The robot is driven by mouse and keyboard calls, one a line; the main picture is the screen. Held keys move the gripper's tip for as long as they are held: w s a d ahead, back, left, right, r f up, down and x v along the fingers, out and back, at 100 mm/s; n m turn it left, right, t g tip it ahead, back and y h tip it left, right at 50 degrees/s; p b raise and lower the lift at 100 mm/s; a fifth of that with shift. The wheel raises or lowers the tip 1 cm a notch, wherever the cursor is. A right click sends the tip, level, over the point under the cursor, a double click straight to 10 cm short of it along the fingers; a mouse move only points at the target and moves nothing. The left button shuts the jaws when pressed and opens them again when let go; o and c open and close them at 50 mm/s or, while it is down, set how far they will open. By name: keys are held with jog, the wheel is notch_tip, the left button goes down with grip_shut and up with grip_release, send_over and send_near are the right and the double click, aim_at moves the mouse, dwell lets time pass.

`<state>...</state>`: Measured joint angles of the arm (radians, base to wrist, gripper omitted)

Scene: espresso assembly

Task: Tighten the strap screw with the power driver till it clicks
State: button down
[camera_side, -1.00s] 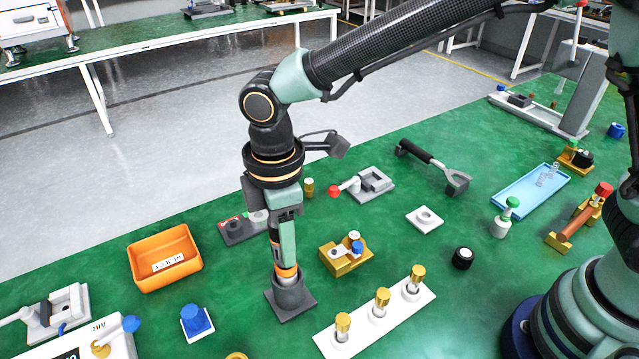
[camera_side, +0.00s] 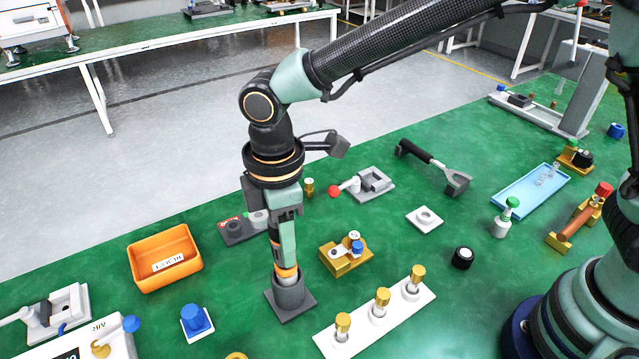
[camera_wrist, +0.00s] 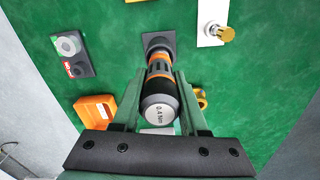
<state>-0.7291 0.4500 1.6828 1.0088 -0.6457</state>
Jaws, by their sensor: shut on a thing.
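The power driver (camera_side: 277,256), black with orange bands, stands upright with its lower end in a dark grey holder (camera_side: 291,303) on the green bench. My gripper (camera_side: 284,240) is shut on the driver's body from above. In the wrist view the driver (camera_wrist: 159,95) sits between my two fingers, its grey end cap marked with a torque figure, and the holder (camera_wrist: 158,41) shows beyond it. A gold block (camera_side: 346,262) with a white-topped and a blue-topped part stands just right of the holder. I cannot make out the strap screw for certain.
A white strip (camera_side: 350,342) with gold-topped pieces lies to the front right. An orange bin (camera_side: 163,277) and a blue-topped block (camera_side: 197,321) are to the left. A dark plate (camera_side: 236,232) lies close behind my gripper. Bare green bench shows between them.

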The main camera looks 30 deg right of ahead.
jog(key=shift+r, duration=1.15)
dwell(1.4)
jog(key=shift+r, duration=3.45)
jog(key=shift+r, duration=1.45)
jog(key=c, duration=1.3)
grip_release()
grip_shut()
